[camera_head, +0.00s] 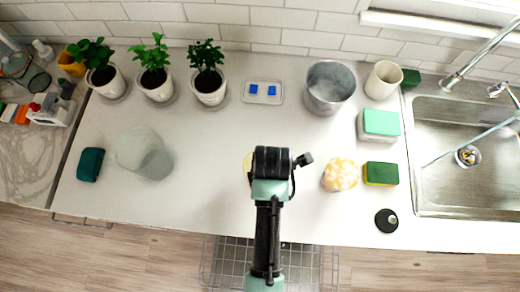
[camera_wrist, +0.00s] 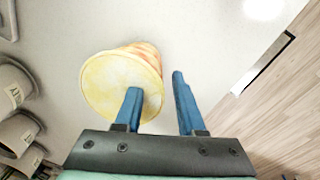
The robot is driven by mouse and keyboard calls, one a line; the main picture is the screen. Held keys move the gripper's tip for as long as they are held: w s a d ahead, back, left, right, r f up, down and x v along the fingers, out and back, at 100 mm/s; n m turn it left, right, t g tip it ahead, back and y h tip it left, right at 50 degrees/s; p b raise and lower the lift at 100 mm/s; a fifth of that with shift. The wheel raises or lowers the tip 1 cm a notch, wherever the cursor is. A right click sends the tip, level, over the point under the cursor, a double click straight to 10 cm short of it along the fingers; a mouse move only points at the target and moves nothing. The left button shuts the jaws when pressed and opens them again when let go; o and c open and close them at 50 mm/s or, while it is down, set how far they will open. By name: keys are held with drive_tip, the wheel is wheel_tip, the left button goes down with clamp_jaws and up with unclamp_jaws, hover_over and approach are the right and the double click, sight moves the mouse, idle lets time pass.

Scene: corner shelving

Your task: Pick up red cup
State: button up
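No plainly red cup shows. The nearest match is a round cup-like thing (camera_wrist: 108,85) with a pale yellow end facing the wrist camera and an orange-red patterned side. In the head view only its yellow edge (camera_head: 248,163) shows, left of my wrist, which hides the rest. My gripper (camera_wrist: 156,84) is open, its two blue fingers apart. The left finger overlaps the yellow end in the wrist view; the right finger is clear of it, to the right. I cannot tell whether they touch. In the head view my gripper's fingers are hidden under my wrist.
An orange-and-white rounded thing (camera_head: 340,174) and a green-yellow sponge (camera_head: 381,174) lie to the right. A metal pot (camera_head: 328,88), white cup (camera_head: 384,80) and potted plants (camera_head: 208,85) stand behind. The sink (camera_head: 465,190) is at right. A clear round vessel (camera_head: 143,152) is at left.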

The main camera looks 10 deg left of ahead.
drive_tip(key=shift+w+a+f+p, duration=0.1)
drive_tip(key=shift+a+f+p, duration=0.1)
drive_tip(key=shift+f, duration=0.8)
drive_tip(key=shift+a+f+p, duration=0.1)
drive_tip(key=shift+f+p, duration=0.05)
drive_tip(key=shift+f, duration=0.85)
clamp_jaws()
